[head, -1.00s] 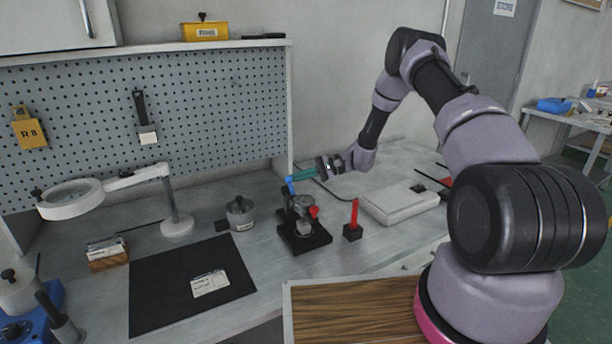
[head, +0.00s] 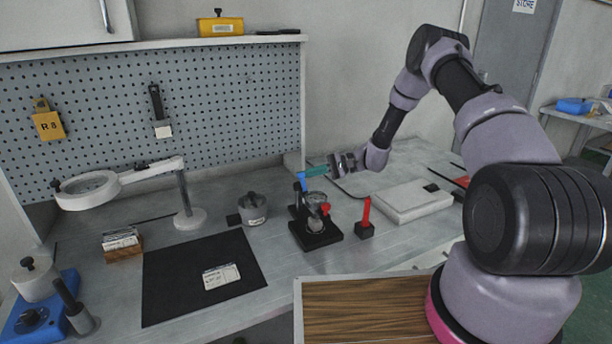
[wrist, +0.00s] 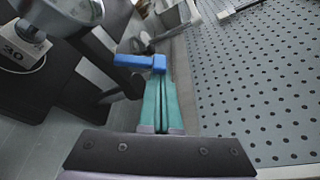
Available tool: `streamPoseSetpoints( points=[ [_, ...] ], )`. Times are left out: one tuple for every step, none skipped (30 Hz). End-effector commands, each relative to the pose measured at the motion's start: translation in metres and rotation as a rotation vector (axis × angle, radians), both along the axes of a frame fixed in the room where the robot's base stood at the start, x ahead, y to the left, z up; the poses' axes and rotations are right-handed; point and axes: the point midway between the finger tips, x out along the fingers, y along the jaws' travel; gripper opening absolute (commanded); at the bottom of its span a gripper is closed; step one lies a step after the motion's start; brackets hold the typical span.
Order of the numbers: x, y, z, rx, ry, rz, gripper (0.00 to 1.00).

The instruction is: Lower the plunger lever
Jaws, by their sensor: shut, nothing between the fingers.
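The wax injector (head: 316,238) stands on a black base in the middle of the bench, with a metal pot and a red part at its right. A blue-ended lever (head: 303,178) sticks up at its upper left; in the wrist view the blue end (wrist: 138,61) lies crosswise at my fingertips. My gripper (head: 309,171) has teal fingers, shut together and empty. It reaches in from the right, its tips at the blue end. In the wrist view the shut fingertips (wrist: 158,76) overlap or touch the blue piece; contact is unclear.
A red upright handle on a black block (head: 365,230) and a pale box (head: 411,201) stand to the right. A lidded pot (head: 253,211), black mat (head: 163,297) and magnifier lamp (head: 88,190) are to the left. The pegboard (head: 230,110) rises behind.

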Motion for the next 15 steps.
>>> streamPoseSetpoints(
  points=[
    [0.000, -0.001, 0.000, 0.006, -0.012, -0.002, 0.00],
    [-0.001, -0.001, 0.001, 0.011, -0.023, -0.002, 0.00],
    [-0.002, -0.001, 0.002, 0.019, -0.039, -0.002, 0.00],
    [-0.002, -0.002, 0.002, 0.026, -0.053, -0.002, 0.00],
    [-0.003, -0.002, 0.003, 0.032, -0.070, -0.003, 0.00],
    [-0.004, -0.002, 0.004, 0.043, -0.094, -0.002, 0.00],
    [-0.004, -0.003, 0.004, 0.051, -0.113, -0.003, 0.00],
    [-0.005, -0.004, 0.005, 0.061, -0.135, -0.004, 0.00],
    [-0.007, -0.004, 0.006, 0.075, -0.166, -0.004, 0.00],
    [-0.008, -0.005, 0.007, 0.086, -0.193, -0.005, 0.00],
    [-0.009, -0.005, 0.008, 0.096, -0.219, -0.005, 0.00],
    [-0.010, -0.006, 0.009, 0.111, -0.255, -0.005, 0.00],
    [-0.011, -0.006, 0.010, 0.122, -0.282, -0.005, 0.00],
    [-0.012, -0.007, 0.011, 0.134, -0.308, -0.005, 0.00],
    [-0.014, -0.007, 0.011, 0.148, -0.344, -0.004, 0.00]
  ],
)
